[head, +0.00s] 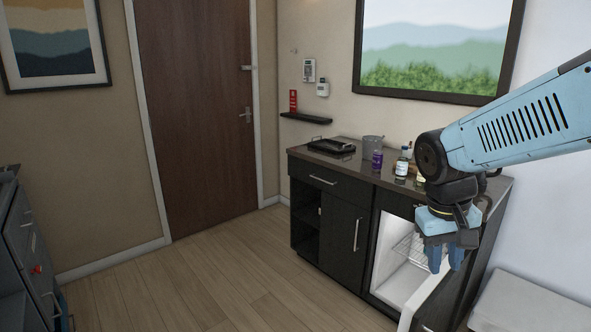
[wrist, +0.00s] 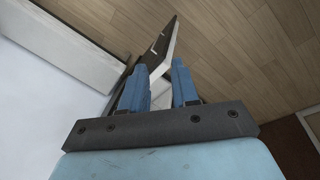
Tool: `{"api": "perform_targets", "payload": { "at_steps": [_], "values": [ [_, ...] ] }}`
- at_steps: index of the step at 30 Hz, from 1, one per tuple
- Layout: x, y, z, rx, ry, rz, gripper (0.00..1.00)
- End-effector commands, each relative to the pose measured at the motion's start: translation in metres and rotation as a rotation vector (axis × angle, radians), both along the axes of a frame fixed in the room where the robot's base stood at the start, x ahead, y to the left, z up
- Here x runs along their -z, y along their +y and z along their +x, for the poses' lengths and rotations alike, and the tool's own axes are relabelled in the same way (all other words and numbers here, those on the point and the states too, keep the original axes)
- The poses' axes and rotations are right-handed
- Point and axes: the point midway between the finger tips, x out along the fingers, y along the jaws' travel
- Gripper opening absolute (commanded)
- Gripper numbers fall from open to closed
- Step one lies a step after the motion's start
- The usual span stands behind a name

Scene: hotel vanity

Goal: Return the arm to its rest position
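My arm reaches in from the right side of the head view, and my gripper (head: 445,262) hangs with its blue fingers pointing down. It is in front of the dark vanity cabinet (head: 345,212), over its open white fridge compartment. The open fridge door (wrist: 152,52) shows beyond the fingertips. The gripper hides part of the fridge opening and the cabinet's right end in the head view.
On the cabinet top are a black tray (head: 331,147), a grey bucket (head: 373,143), a purple can (head: 377,160) and bottles (head: 402,165). A white bench-like surface (head: 530,305) is at the lower right. The wooden floor (head: 200,285) is clear in the middle.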

Motion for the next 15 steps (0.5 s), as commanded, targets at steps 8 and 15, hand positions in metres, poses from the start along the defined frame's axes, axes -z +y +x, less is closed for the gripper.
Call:
{"api": "perform_targets", "payload": {
  "at_steps": [8,15],
  "values": [
    [-0.047,0.020,-0.014,-0.024,-0.253,0.116,0.30],
    [-0.075,0.033,-0.024,-0.049,-0.405,0.170,0.30]
  ]
}}
